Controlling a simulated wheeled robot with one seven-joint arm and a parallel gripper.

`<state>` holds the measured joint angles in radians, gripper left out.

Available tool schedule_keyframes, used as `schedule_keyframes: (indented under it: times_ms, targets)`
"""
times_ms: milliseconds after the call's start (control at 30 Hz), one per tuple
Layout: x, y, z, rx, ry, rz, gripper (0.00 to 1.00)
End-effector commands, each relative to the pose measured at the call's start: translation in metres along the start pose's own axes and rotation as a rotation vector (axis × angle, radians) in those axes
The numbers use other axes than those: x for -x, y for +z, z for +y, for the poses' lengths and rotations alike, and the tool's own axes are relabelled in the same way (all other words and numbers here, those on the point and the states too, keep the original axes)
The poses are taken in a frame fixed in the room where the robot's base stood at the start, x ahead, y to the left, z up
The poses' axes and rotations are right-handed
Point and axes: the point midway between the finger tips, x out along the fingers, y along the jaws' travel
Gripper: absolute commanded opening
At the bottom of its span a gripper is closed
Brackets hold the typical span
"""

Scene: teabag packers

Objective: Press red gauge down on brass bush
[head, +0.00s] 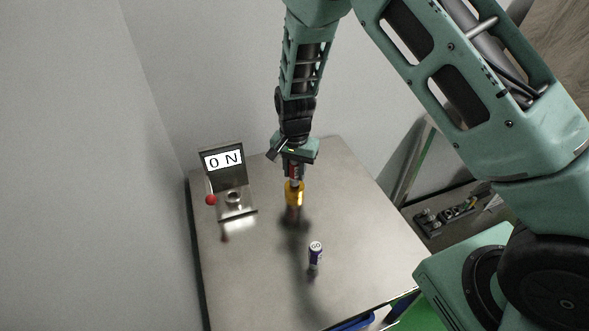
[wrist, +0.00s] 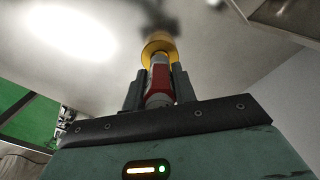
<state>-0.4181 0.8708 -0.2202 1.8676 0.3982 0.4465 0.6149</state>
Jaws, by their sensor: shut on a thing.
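My gripper (head: 293,174) points down over the steel table and is shut on the red gauge (wrist: 159,80), a slim red and silver cylinder. The gauge stands upright between the two fingers; its red part also shows in the head view (head: 294,171). The yellow brass bush (head: 294,193) is at the gauge's lower end, in line with it and wider than it. It also shows beyond the fingertips in the wrist view (wrist: 160,46). The two appear to meet; I cannot tell how far the gauge enters the bush, or whether the bush touches the table.
A fixture with an "ON" display (head: 223,160) and a round socket (head: 233,198) stands to the left, with a red ball knob (head: 211,200) beside it. A blue gauge (head: 315,256) marked "GO" stands nearer the front. The right of the table (head: 358,215) is clear.

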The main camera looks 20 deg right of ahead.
Motion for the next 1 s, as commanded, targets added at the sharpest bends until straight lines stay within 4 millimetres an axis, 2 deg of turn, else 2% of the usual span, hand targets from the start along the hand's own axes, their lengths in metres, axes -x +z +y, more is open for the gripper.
schedule_keyframes:
  times_ms: [1000]
  targets:
    - [-0.0060,-0.0002,-0.0001,0.000,0.000,0.000,0.04]
